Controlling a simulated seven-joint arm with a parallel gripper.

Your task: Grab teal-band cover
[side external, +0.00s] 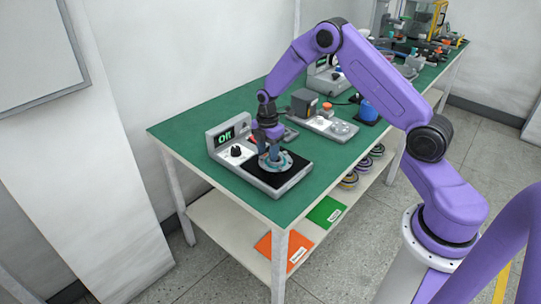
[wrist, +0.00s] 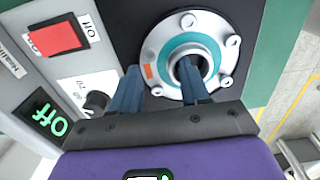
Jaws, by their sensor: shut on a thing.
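The teal-band cover (wrist: 200,40) is a round light metal flange with a teal ring, several bolts on its rim and a central hole. In the side view the cover (side external: 284,162) lies on the black plate of a heater (side external: 291,181). My gripper (wrist: 162,78) is shut on the cover, with one finger in the central hole and the other outside the rim. In the side view my gripper (side external: 271,152) points down at the cover and hides part of it. I cannot tell whether the cover is lifted off the plate.
The heater's display (wrist: 50,119) reads "Off", beside a black knob (wrist: 97,101) and a red switch (wrist: 55,39). Another station (side external: 325,121) and a blue item (side external: 368,110) stand further back on the green bench (side external: 185,130). The bench's near left corner is clear.

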